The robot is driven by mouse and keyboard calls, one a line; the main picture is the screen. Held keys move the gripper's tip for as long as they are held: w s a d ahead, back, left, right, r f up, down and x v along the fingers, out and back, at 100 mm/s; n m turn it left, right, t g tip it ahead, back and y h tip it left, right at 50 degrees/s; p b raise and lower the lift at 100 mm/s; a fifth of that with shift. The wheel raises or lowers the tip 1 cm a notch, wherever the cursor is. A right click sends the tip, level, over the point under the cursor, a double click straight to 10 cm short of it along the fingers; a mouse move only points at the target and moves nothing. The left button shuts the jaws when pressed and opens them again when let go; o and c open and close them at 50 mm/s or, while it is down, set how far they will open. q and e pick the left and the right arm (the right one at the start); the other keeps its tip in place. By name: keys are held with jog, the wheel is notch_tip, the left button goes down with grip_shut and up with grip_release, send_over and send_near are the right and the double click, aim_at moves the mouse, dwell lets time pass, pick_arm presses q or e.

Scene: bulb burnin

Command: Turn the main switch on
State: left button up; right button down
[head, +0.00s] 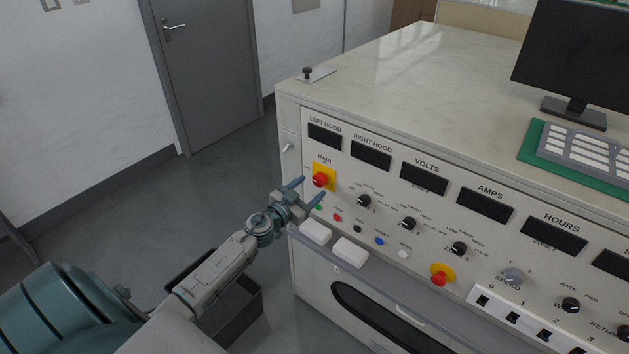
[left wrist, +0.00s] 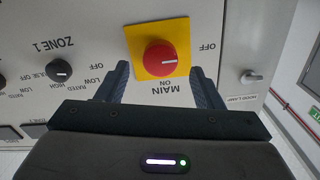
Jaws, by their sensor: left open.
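The main switch (head: 319,180) is a red rotary knob on a yellow square plate, at the left end of the console's front panel. In the left wrist view the red knob (left wrist: 160,58) shows a white pointer mark, with OFF and ON printed around the plate. My left gripper (head: 306,190) is open, with its two blue fingers just in front of the knob. In the left wrist view the fingers (left wrist: 162,85) stand to either side of the knob's lower part; I cannot tell whether they touch it. My right gripper is not in view.
The console panel has zone knobs (head: 364,202), small coloured buttons and a red emergency button (head: 439,279). Two white blocks (head: 350,252) sit on the ledge below. A monitor (head: 575,55) and keyboard (head: 585,148) stand on top. The floor at left is mostly clear.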

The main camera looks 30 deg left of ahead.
aim_at(320, 179)
pick_arm(q)
jog(key=shift+w+d, duration=0.1)
jog(key=shift+w, duration=1.3)
jog(key=c, duration=1)
